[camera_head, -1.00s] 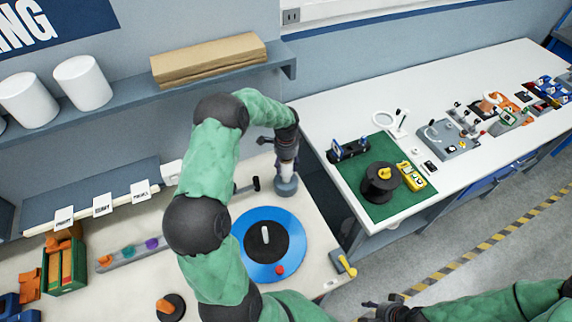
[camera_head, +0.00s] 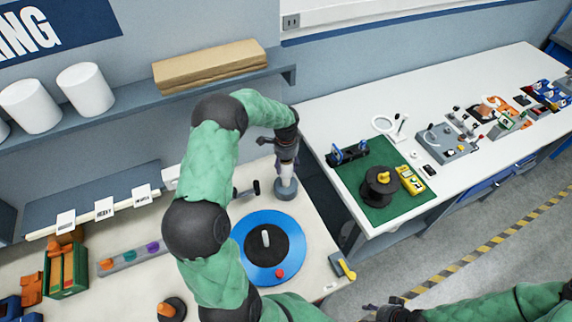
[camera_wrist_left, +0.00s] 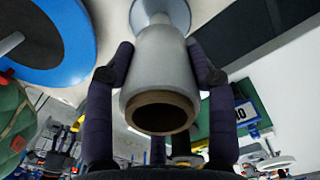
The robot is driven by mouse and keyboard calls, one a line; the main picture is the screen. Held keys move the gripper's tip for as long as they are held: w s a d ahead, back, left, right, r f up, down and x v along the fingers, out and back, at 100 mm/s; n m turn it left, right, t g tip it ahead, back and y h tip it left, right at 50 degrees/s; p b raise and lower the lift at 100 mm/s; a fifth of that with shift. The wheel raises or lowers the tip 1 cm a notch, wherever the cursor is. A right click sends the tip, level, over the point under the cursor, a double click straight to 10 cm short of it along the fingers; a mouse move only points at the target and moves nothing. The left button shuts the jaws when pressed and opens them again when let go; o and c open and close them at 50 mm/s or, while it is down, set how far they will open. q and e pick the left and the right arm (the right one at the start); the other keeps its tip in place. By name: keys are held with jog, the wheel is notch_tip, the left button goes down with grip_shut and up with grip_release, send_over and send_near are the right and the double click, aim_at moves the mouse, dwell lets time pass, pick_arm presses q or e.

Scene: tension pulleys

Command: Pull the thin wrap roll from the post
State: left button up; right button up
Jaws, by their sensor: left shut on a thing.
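The thin wrap roll (camera_wrist_left: 165,75) is a pale grey cylinder with a brown core showing at its near end in the left wrist view. My left gripper (camera_wrist_left: 162,72) is shut on it, with a dark finger on each side. In the head view my left gripper (camera_head: 286,154) is above the roll (camera_head: 286,171), which stands over a round grey base (camera_head: 286,189). The base also shows beyond the roll in the wrist view (camera_wrist_left: 160,12). The post inside the core is hidden. My right gripper (camera_head: 392,311) is at the bottom edge, partly cut off.
A blue turntable (camera_head: 245,265) with a black centre lies left of the base. A dark hammer-like tool (camera_head: 249,189) lies close by. A shelf (camera_head: 200,99) runs behind. A second table (camera_head: 340,115) carries a green mat (camera_head: 407,207) and several small parts.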

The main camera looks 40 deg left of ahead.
pick_arm(q)
jog(key=shift+r, duration=0.15)
jog(key=shift+r+p, duration=0.95)
jog(key=shift+r, duration=0.7)
jog(key=shift+r, duration=0.1)
jog(key=shift+r+p, duration=0.75)
jog(key=shift+r, duration=0.4)
jog(key=shift+r, duration=0.15)
notch_tip(320, 180, up, 4)
jog(key=shift+f+p, duration=0.15)
jog(key=shift+p, duration=0.95)
jog(key=shift+f, duration=0.1)
